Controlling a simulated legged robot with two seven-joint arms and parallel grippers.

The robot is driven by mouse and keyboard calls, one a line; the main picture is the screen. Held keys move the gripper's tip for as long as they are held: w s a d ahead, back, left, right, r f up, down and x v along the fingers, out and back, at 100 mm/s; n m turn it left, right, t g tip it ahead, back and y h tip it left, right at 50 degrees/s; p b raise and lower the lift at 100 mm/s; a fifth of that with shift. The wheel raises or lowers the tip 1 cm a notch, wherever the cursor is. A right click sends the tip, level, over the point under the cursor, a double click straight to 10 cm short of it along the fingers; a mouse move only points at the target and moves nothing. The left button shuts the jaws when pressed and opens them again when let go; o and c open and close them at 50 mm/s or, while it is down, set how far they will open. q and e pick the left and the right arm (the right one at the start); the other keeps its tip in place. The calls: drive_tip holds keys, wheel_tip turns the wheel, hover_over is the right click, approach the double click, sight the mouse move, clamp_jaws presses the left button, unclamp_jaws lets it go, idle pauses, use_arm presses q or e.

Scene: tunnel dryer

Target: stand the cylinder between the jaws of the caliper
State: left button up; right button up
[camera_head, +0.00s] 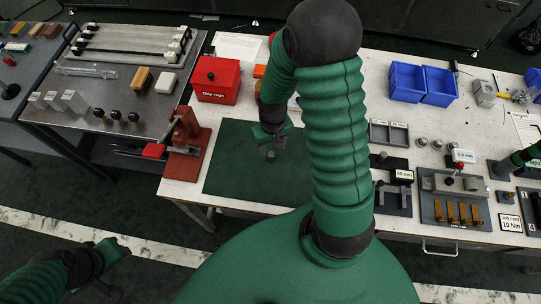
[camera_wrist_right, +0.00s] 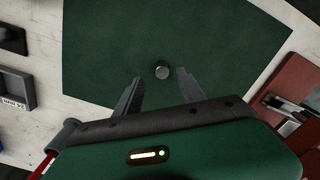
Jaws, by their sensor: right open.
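A small grey metal cylinder (camera_wrist_right: 162,71) stands on the dark green mat (camera_wrist_right: 200,30) in the right wrist view. My right gripper (camera_wrist_right: 160,76) is open, with one finger to each side of the cylinder's line; the cylinder is near the fingertips, and I cannot tell whether it is between them. In the head view my right gripper (camera_head: 269,148) is over the mat, partly beside my arm. A dark fixture with a small display (camera_head: 402,176) on the right of the bench may be the caliper; its jaws are too small to tell. My left gripper (camera_head: 112,252) is at the lower left, off the bench.
A red-brown vise (camera_head: 186,145) stands left of the mat, behind it a red box (camera_head: 216,80). Right of my arm are a grey tray (camera_head: 389,134), several small metal cylinders and a grey fixture plate (camera_head: 450,208). Blue bins (camera_head: 422,83) stand at the back. The mat around the cylinder is clear.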

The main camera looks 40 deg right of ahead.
sight(271, 155)
drive_tip(key=f, duration=0.4)
drive_tip(key=shift+s+a+f, duration=0.15)
drive_tip(key=shift+a+f, duration=0.15)
drive_tip(key=shift+f, duration=0.1)
clamp_jaws()
